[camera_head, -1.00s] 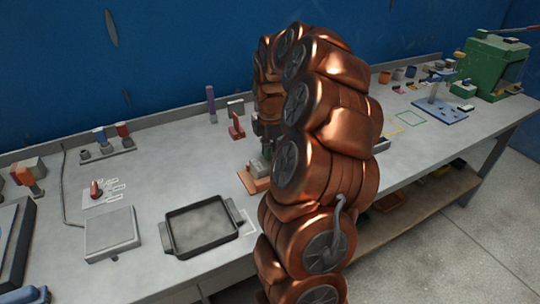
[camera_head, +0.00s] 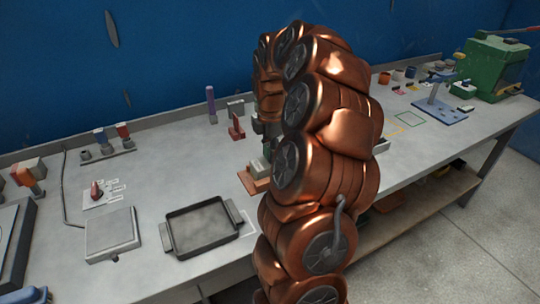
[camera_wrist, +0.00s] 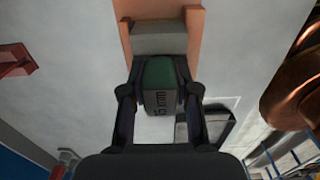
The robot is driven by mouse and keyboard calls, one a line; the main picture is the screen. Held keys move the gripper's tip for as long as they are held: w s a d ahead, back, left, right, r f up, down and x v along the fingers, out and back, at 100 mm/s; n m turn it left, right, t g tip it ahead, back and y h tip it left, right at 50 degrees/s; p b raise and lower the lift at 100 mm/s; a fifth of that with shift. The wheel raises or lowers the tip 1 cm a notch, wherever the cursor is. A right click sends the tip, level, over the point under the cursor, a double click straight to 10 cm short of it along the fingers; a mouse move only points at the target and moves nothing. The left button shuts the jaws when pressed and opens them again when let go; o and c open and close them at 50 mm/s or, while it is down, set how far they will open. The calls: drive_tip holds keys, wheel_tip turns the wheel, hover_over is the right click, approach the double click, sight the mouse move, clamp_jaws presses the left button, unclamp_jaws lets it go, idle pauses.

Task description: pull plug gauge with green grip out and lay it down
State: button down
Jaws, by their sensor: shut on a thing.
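The plug gauge with green grip (camera_wrist: 159,70) is between the fingers of my gripper (camera_wrist: 159,96) in the wrist view, and the gripper is shut on it. Its dark grey face reads "15 mm". A pale grey block (camera_wrist: 159,38) on an orange base (camera_wrist: 193,22) lies beyond the grip. In the head view the block (camera_head: 259,168) and orange base (camera_head: 252,183) stand left of my arm. My gripper (camera_head: 259,127) is above the block, partly hidden by my arm. The gauge's lower end is hidden, so I cannot tell whether it is clear of the block.
A dark tray with handles (camera_head: 200,230) sits at the bench front, beside a white outline (camera_head: 248,222). A grey box (camera_head: 111,233) stands left of it. A red holder (camera_head: 236,129) and purple-handled item (camera_head: 211,104) stand behind. Bench between tray and back is mostly clear.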

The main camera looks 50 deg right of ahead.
drive_tip(key=shift+r+p, duration=1.2)
drive_tip(key=shift+r, duration=1.9)
drive_tip(key=shift+r+p, duration=0.95)
drive_tip(key=shift+r, duration=1.05)
